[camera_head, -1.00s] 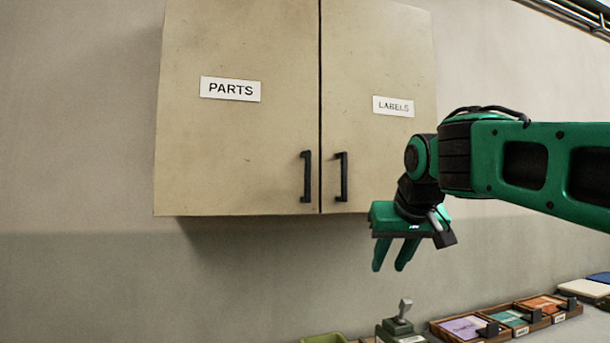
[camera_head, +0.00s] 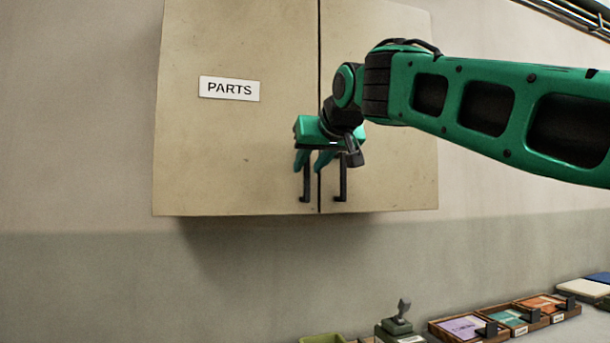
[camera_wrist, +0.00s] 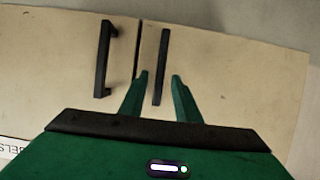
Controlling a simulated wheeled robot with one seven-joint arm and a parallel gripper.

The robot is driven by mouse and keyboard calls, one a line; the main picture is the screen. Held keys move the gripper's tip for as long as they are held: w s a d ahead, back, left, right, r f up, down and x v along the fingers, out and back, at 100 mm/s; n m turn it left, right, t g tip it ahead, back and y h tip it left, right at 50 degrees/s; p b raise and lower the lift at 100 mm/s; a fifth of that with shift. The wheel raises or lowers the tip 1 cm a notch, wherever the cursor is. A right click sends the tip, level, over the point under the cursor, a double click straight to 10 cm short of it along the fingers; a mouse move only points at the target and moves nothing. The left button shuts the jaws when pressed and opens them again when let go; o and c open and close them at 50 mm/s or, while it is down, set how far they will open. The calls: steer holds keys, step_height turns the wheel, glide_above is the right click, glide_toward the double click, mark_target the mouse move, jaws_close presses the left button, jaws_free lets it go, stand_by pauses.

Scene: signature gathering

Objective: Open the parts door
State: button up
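The parts door (camera_head: 225,150) is the left door of a beige wall cabinet and stands closed, with a white PARTS label (camera_head: 229,89). Its black upright bar handle (camera_head: 305,188) is near the seam, partly covered by my gripper. My gripper (camera_head: 310,168) is open in front of the handle's upper part. In the wrist view, my gripper's two green fingers (camera_wrist: 159,75) appear on either side of the parts handle (camera_wrist: 162,45), with a gap to each. I cannot tell how far apart in depth the fingers and handle are.
The labels door handle (camera_head: 343,185) is just right of the seam, close to my gripper; it also shows in the wrist view (camera_wrist: 102,60). My arm covers the LABELS label in the head view.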

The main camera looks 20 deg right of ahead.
mark_target(308, 167)
steer(key=shift+x, duration=1.5)
jaws_close()
steer(key=shift+s+d, duration=0.1)
